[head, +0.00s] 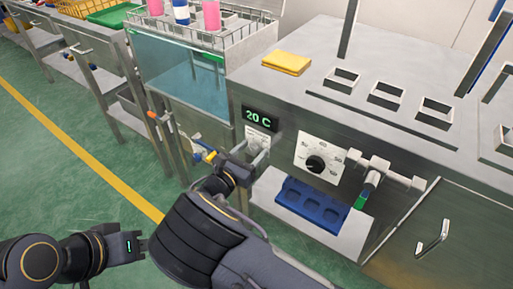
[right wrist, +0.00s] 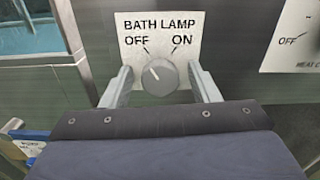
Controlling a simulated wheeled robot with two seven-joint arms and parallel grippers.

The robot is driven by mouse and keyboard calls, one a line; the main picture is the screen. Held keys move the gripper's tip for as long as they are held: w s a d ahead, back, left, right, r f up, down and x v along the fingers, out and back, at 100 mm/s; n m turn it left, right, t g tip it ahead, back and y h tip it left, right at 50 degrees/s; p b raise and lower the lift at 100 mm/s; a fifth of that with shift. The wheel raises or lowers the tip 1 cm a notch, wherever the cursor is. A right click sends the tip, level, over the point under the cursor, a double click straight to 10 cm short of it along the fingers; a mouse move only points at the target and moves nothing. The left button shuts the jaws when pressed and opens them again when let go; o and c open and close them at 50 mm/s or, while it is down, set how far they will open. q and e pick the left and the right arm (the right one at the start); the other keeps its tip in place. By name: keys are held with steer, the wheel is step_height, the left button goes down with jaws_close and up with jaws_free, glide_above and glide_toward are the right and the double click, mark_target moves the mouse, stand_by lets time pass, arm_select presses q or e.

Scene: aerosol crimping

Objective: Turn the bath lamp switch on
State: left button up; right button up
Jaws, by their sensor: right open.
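The bath lamp switch is a round grey knob (right wrist: 160,77) on a white plate (right wrist: 160,40) marked BATH LAMP, OFF and ON. Its pointer line tilts up and left, toward OFF. In the head view the plate (head: 258,140) is on the steel front panel, below the 20 C display. My right gripper (right wrist: 160,84) is open, with one pale finger on each side of the knob and a gap to it. It also shows in front of the plate in the head view (head: 254,155). The end of my left arm (head: 130,244) is low at the left, its jaws unclear.
Right of the switch are a heater dial (head: 315,163) and a pipe valve (head: 385,172). A blue tray (head: 310,205) sits on a shelf below. A water bath (head: 185,85) stands at the left, and a yellow cloth (head: 287,62) lies on top. Green floor is clear at lower left.

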steer(key=c, duration=1)
steer(key=shift+o, duration=0.2)
steer(key=shift+m, duration=0.4)
steer(key=m+b, duration=0.2)
steer(key=m, duration=0.1)
steer(key=shift+f, duration=0.1)
steer(key=m+b, duration=0.1)
steer(key=m, duration=0.1)
steer(key=shift+m+b, duration=0.35)
steer(key=shift+m, duration=0.05)
steer(key=m+b, duration=0.3)
steer(key=m, duration=0.2)
steer(key=shift+s+b, duration=0.1)
steer(key=shift+b, duration=0.25)
steer(key=shift+m, duration=0.3)
